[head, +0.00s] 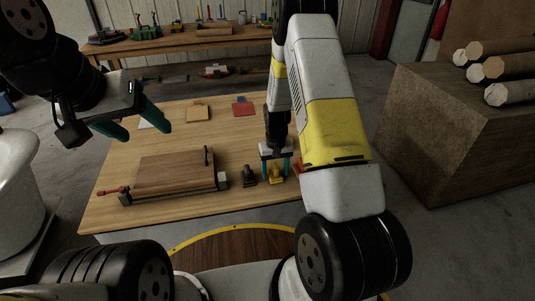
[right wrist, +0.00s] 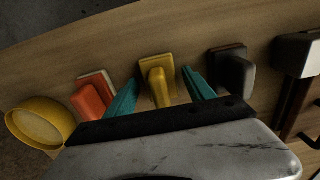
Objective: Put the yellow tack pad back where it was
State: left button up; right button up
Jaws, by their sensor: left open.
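The yellow tack pad (head: 276,176), a flat base with a raised handle, stands on the wooden table near its front edge. It also shows in the right wrist view (right wrist: 157,72). My right gripper (head: 276,163) is lowered over it and open, with its teal fingers (right wrist: 162,92) on either side of the yellow handle and a visible gap at each. My left gripper (head: 134,123) is open and empty, above the table's left back part.
A black pad (right wrist: 234,72) and a red pad (right wrist: 90,97) stand close on either side. A yellow round dish (right wrist: 38,126) lies past the red one. A clamped wooden board (head: 172,174) fills the table's left middle. Yellow (head: 198,114) and red (head: 243,108) sheets lie behind.

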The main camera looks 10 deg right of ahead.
jog(key=shift+r, duration=0.1)
notch_tip(320, 180, up, 12)
jog(key=shift+f, duration=0.1)
notch_tip(320, 180, up, 11)
jog(key=t, duration=0.2)
send_over(275, 165)
jog(key=s, duration=0.3)
jog(key=s+a+r+y, duration=0.1)
jog(key=s+r+y, duration=0.1)
jog(key=s+r, duration=0.4)
jog(key=s+r+t, duration=0.2)
jog(key=s+r, duration=0.3)
jog(key=s, duration=0.2)
jog(key=s+a+r+t, duration=0.1)
jog(key=s+r+t, duration=0.1)
jog(key=s+r, duration=0.3)
jog(key=s, duration=0.3)
jog(key=shift+s+r, duration=0.25)
jog(key=shift+r, duration=0.1)
